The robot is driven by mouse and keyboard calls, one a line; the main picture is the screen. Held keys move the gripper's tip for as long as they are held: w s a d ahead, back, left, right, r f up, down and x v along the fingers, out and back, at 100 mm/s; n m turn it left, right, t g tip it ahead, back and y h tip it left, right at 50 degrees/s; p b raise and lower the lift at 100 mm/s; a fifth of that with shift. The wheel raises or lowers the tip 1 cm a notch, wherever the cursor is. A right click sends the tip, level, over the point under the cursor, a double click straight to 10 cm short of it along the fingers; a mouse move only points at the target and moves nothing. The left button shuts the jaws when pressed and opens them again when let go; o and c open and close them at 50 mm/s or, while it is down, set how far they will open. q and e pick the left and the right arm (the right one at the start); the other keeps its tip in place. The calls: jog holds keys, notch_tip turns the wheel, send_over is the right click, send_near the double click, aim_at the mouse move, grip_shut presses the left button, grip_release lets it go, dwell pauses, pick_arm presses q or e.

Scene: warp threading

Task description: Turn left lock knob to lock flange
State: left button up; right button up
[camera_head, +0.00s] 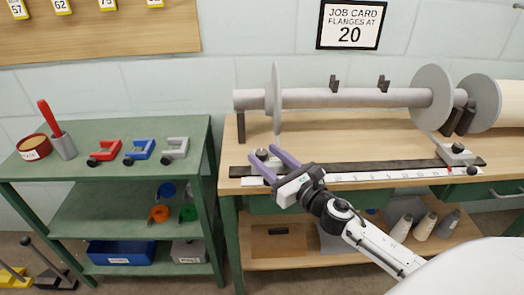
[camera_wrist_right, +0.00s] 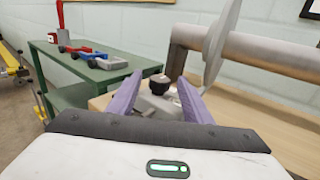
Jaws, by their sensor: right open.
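The left lock knob (camera_head: 262,153) is a small black knob on a grey block at the left end of the ruler. In the right wrist view the dark knob (camera_wrist_right: 158,83) stands on top of the grey block (camera_wrist_right: 158,106). My right gripper (camera_head: 264,155) is open, its two purple fingers pointing at the knob, one to each side. In the wrist view the knob shows between the fingertips; I cannot tell whether they touch it. The left flange (camera_head: 276,95) is a grey disc on the horizontal beam (camera_head: 345,98). My left gripper is out of view.
The right flange (camera_head: 431,98) has its own block and knob (camera_head: 458,148). The white ruler (camera_head: 400,177) runs along the wooden bench. A job card (camera_head: 350,24) reads flanges at 20. A green shelf (camera_head: 105,190) with clamps stands to the left, across a gap.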

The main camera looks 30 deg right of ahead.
jog(key=shift+w, duration=1.2)
jog(key=c, duration=1.1)
jog(key=shift+o, duration=0.2)
